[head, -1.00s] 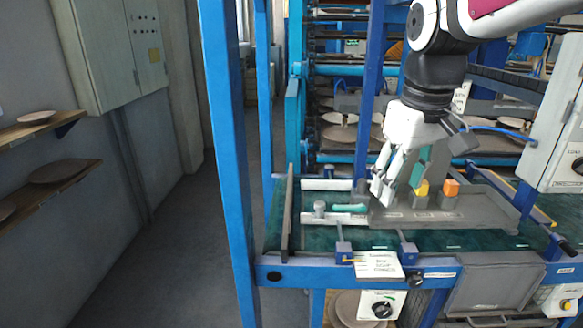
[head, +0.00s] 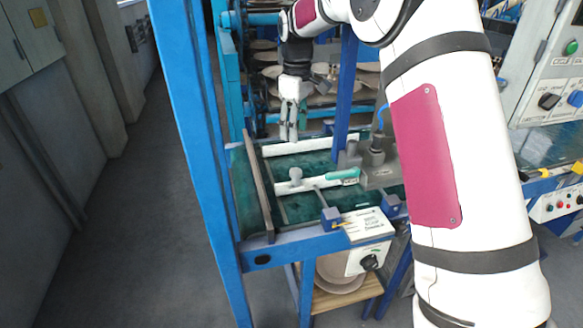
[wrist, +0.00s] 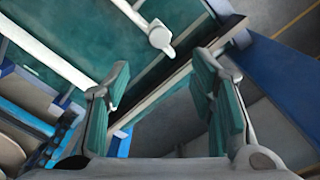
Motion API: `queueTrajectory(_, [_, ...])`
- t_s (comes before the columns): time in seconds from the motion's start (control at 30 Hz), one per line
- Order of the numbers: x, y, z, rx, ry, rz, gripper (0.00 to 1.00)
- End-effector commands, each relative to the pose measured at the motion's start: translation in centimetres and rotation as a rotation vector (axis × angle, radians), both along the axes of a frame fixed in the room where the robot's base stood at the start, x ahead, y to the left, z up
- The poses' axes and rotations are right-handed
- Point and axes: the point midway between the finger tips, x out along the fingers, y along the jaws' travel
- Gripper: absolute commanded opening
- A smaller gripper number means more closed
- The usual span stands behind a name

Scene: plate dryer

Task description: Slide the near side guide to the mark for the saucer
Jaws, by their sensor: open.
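The near side guide (head: 315,184) is a white bar on the green belt, with a grey knob (head: 295,175) near its left end and a green piece along its right part. In the wrist view the near guide (wrist: 132,14) and its round knob (wrist: 160,37) show at the top. The far side guide (head: 312,145) is a parallel white bar behind it. My gripper (head: 289,138) is open and empty, above the belt by the far guide, beyond the knob. In the wrist view its fingers (wrist: 165,95) stand wide apart. No saucer mark can be made out.
A brown end board (head: 259,185) bounds the belt at left. Blue clamps (head: 331,217) and a white card (head: 366,225) sit on the front rail. A grey block (head: 380,172) stands at right, partly behind my arm. Plates (head: 340,275) lie on a shelf below.

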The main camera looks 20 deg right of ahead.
Motion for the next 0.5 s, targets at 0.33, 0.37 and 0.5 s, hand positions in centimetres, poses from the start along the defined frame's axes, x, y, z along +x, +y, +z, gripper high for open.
queueTrajectory(0.33, [0.0, 0.0, -4.1, -0.001, 0.004, 0.001, 0.5])
queueTrajectory(0.37, [0.0, 0.0, -4.7, -0.001, 0.004, 0.001, 0.5])
queueTrajectory(0.5, [0.0, 0.0, -7.5, -0.001, 0.004, 0.001, 0.5])
